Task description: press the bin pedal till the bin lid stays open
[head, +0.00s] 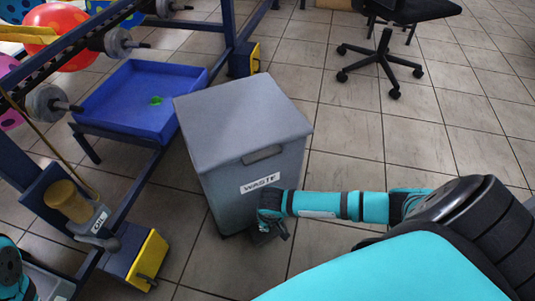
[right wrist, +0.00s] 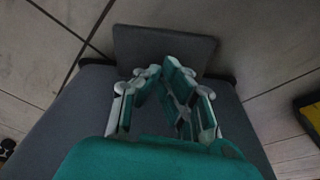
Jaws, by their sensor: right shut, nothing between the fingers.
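The grey waste bin (head: 215,185) stands on the tiled floor in the middle of the head view, with a white WASTE label. Its lid (head: 240,115) lies flat and shut. The pedal (right wrist: 165,45) is a flat grey plate at the foot of the bin in the right wrist view. My right gripper (head: 268,232) is low at the bin's front right; its shut, empty fingers (right wrist: 163,72) overlap the pedal in the wrist view. I cannot tell whether they touch it. Of my left arm only a teal piece shows at the lower left edge.
A blue metal frame (head: 140,200) with a blue tray (head: 120,105) stands close to the bin's left. Yellow blocks (head: 148,260) sit at its feet. A black office chair (head: 385,50) is at the back right. The floor right of the bin is clear.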

